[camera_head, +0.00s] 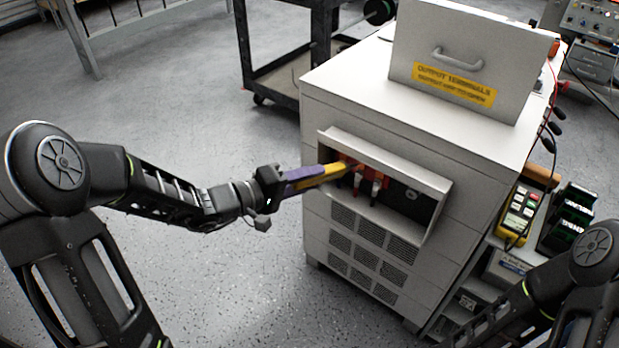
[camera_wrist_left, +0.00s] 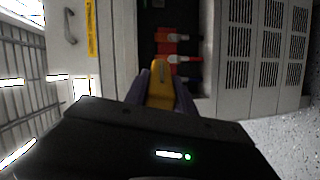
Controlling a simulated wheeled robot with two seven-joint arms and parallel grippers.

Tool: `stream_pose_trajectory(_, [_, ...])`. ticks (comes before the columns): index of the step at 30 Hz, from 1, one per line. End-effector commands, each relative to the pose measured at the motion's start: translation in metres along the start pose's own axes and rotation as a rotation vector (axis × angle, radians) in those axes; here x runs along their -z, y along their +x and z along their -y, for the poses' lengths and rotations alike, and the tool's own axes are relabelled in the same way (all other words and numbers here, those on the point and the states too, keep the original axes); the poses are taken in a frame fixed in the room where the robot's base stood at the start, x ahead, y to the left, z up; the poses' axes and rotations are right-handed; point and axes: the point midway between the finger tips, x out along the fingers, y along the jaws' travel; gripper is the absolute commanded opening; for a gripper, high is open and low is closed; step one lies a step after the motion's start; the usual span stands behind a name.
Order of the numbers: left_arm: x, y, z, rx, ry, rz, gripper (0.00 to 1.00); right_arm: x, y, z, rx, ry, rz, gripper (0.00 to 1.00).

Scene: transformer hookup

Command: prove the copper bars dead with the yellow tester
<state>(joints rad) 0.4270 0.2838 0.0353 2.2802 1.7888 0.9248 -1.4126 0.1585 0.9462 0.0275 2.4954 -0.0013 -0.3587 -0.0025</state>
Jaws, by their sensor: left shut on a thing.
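My left gripper (camera_head: 318,174) is shut on the yellow tester (camera_head: 336,169), whose front end reaches into the open recess in the side of the white cabinet (camera_head: 462,200). In the left wrist view the yellow tester (camera_wrist_left: 160,88) sits between the two purple fingers and points at the recess. Red-coloured terminal parts (camera_head: 366,178) with light metal ends stand in the recess; they also show in the left wrist view (camera_wrist_left: 174,59). Bare copper is hard to make out. I cannot tell whether the tester's tip touches a terminal. My right gripper is outside the view.
A raised panel labelled output terminals (camera_head: 465,62) stands on the cabinet top. A yellow handheld meter (camera_head: 518,213) and dark green-marked devices (camera_head: 568,215) stand on the right side shelf. A black cart (camera_head: 290,50) is behind the cabinet. The floor (camera_head: 190,130) at left is clear.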

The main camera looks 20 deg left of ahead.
Motion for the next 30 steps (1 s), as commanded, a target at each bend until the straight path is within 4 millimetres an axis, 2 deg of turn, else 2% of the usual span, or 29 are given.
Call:
stream_pose_trajectory(21, [-0.021, -0.055, 0.008, 0.002, 0.001, -0.002, 0.00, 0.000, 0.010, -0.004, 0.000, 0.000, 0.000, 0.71])
stream_pose_trajectory(30, [-0.025, -0.064, 0.008, 0.000, -0.001, 0.000, 0.00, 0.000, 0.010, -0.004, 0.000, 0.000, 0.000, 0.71])
